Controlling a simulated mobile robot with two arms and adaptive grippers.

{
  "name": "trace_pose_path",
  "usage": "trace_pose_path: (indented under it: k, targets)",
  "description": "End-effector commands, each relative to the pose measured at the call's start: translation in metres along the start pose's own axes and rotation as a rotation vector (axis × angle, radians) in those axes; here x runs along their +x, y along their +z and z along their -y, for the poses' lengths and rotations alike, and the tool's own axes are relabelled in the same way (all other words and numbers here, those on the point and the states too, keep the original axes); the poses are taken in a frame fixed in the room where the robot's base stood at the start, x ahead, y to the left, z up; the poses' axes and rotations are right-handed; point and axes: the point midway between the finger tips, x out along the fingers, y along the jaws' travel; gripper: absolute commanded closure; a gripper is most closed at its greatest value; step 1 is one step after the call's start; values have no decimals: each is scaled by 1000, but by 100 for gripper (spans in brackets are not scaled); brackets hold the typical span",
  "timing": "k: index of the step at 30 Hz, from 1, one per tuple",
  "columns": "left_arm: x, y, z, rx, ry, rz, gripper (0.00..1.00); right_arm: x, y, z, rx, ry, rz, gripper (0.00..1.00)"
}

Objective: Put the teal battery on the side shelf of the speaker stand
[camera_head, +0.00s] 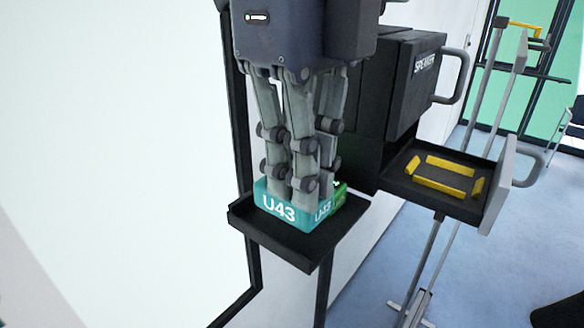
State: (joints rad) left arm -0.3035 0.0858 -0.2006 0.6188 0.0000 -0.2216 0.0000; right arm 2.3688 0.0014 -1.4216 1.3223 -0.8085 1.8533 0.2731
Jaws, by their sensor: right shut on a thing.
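My right gripper (296,188) comes down from above and is shut on the battery. The battery looks upright and sits over the shelf, within its rim; I cannot tell if its underside touches the shelf. A green part (341,194) shows just behind the battery at its right, partly hidden by the fingers. My left gripper is not in view.
To the right, an open black tray (402,187) with yellow corner pieces (440,183) juts from the speaker stand. A grey handle (458,75) sticks out above it. A thin metal stand (430,270) rises from the blue floor (480,250). A pale wall panel fills the left.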

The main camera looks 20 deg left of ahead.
Motion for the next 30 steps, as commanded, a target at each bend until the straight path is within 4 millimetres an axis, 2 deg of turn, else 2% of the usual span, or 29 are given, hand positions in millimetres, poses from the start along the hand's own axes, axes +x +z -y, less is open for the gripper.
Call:
trace_pose_path:
  k: [5, 9, 12, 25, 26, 28, 30]
  targets:
    - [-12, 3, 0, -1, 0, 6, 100, -2, 15, 5, 2, -1, -1, 100]
    - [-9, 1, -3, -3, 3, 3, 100, 24, 16, 6, 0, -1, -2, 100]
    - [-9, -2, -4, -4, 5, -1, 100, 34, 16, 6, 1, -1, 0, 100]
    - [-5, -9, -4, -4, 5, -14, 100, 42, 16, 5, 1, 0, 1, 100]
    - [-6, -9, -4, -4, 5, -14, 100, 41, 16, 5, 1, 0, 0, 86]
    - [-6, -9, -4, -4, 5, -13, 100, 41, 16, 5, 1, -1, 0, 70]
    - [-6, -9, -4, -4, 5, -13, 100, 41, 16, 5, 1, -1, 0, 70]
